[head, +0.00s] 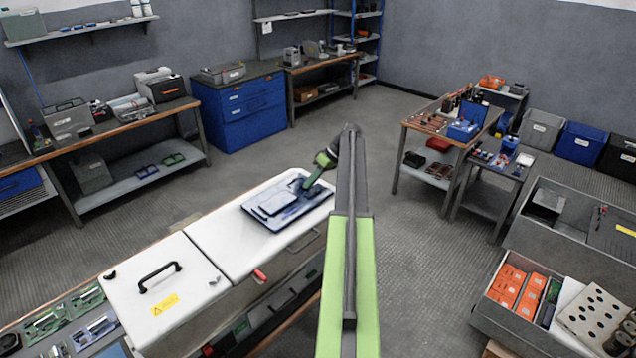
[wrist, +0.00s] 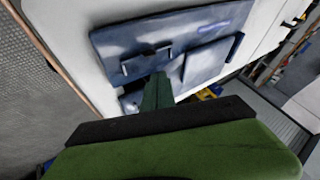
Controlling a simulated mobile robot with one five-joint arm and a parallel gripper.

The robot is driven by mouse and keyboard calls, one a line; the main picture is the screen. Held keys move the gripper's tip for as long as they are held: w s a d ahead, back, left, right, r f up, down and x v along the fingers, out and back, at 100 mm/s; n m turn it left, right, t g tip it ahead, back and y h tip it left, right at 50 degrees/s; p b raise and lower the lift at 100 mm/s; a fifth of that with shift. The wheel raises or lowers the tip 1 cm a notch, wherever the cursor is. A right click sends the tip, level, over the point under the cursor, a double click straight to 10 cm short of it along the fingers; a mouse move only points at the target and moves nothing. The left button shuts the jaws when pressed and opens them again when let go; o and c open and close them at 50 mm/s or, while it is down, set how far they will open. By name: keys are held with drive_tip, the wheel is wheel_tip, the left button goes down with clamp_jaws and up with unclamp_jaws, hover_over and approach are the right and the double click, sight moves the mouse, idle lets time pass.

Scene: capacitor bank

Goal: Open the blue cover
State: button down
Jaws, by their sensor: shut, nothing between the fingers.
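The blue cover (head: 262,212) lies on the white top of the long bench unit in the head view. In the wrist view the blue cover (wrist: 120,43) fills the upper middle, with a small bar handle (wrist: 147,61) and a raised square panel (wrist: 208,62). My gripper (head: 309,183) is over the right part of the cover in the head view. In the wrist view my gripper (wrist: 158,78) is shut and empty, its tip just below the bar handle. I cannot tell whether it touches the handle or the cover.
A white lid with a black handle (head: 160,277) is left of the cover on the same unit. A red handle (head: 260,275) shows on the unit's front. An open bin of orange boxes (head: 517,290) stands at right. The floor (head: 432,240) between is clear.

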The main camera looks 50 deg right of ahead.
sight(302, 195)
drive_tip(key=a, duration=0.1)
drive_tip(key=a+p, duration=0.1)
drive_tip(key=a, duration=0.1)
drive_tip(key=shift+w+a+f, duration=0.1)
drive_tip(key=shift+a+f, duration=0.05)
drive_tip(key=shift+a, duration=0.1)
drive_tip(key=shift+w+a, duration=0.15)
drive_tip(key=shift+a, duration=0.25)
drive_tip(key=shift+a, duration=0.1)
